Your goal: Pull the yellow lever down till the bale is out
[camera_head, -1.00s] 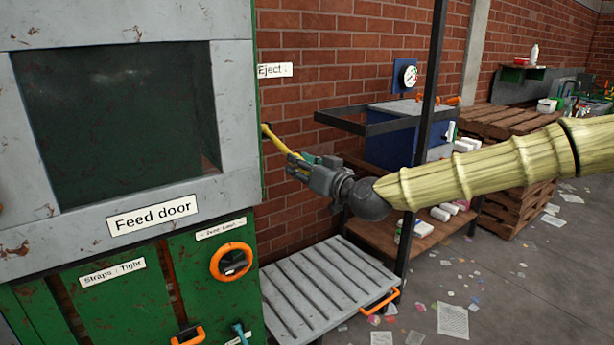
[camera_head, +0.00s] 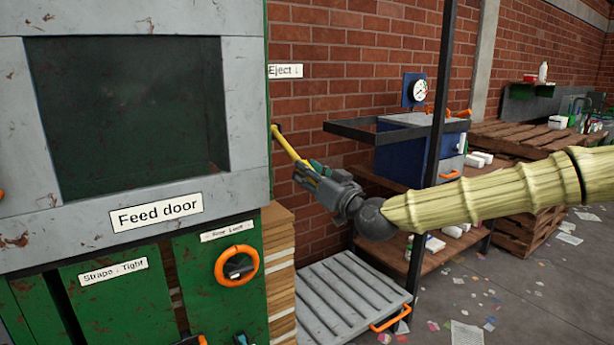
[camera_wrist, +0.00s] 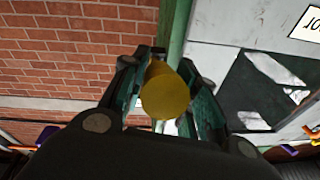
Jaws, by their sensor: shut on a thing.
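The yellow lever (camera_head: 288,146) sticks out from the right side of the green baler, below the "Eject" sign (camera_head: 285,71), and slopes down to the right. My gripper (camera_head: 314,172) is shut on its outer end. In the wrist view the lever's round yellow end (camera_wrist: 166,92) sits between both fingers. The bale (camera_head: 279,262), a stack of tan and whitish layers, shows at the baler's right side, partly out beside the lower green door. The rest of it is hidden behind the door and frame.
A grey slatted platform (camera_head: 345,290) with an orange handle (camera_head: 391,317) lies right of the bale. A black post (camera_head: 436,120) and a wooden shelf with a blue box (camera_head: 405,150) stand behind my arm. Papers litter the floor at right.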

